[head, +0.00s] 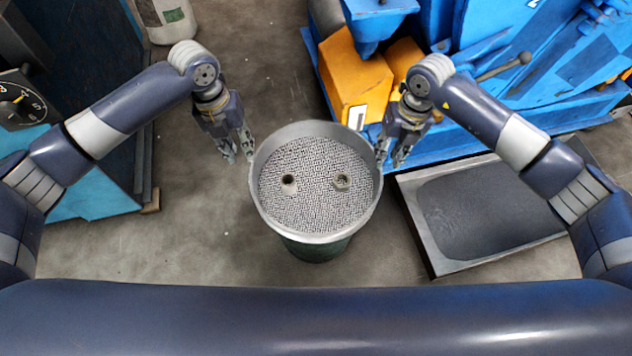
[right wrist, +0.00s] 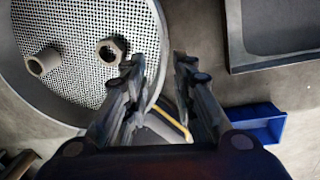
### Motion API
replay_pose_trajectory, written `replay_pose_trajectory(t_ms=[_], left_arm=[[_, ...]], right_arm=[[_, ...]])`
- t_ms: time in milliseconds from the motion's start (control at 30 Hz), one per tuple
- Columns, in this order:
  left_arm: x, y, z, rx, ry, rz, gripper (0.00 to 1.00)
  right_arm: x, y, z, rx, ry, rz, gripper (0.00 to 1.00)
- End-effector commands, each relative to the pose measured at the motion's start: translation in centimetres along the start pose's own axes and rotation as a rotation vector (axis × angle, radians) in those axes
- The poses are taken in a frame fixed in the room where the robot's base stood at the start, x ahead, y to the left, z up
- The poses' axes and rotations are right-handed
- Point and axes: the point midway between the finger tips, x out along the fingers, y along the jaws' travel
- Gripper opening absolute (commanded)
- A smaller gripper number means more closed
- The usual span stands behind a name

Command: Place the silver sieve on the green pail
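The silver sieve (head: 314,218) is a round, perforated pan with a raised rim, in the middle of the head view. It is above the dark green pail (head: 318,250), whose lower side shows beneath it. The sieve looks roughly level; I cannot tell whether it rests fully on the pail. My left gripper (head: 239,152) is open at the sieve's left rim. My right gripper (head: 391,157) is open at its right rim. In the right wrist view the sieve's rim (right wrist: 158,45) appears between the parted fingers (right wrist: 158,72); contact is unclear.
A hollow sleeve (head: 289,184) and a hex nut (head: 341,181) lie in the sieve. A dark framed tray (head: 425,235) lies on the floor at right. Blue machinery (head: 500,45) with orange blocks (head: 352,75) stands behind. A white bucket (head: 167,20) is at the back left.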

Motion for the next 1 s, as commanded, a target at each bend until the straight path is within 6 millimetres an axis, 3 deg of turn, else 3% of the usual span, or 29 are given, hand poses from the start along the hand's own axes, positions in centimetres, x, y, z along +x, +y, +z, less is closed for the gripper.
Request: replay_pose_trajectory(t_ms=[100,300,1000], left_arm=[[0.0,0.0,0.0,0.0,0.0,0.0,0.25],[0.0,0.0,0.0,0.0,0.0,0.0,0.25],[0.1,0.0,0.0,0.0,0.001,0.0,0.25]], right_arm=[[-2.0,0.0,0.1,-0.001,-0.002,0.001,0.25],[-3.5,0.0,0.0,0.0,0.001,0.0,0.25],[-3.5,0.0,-0.1,-0.001,0.002,0.0,0.25]])
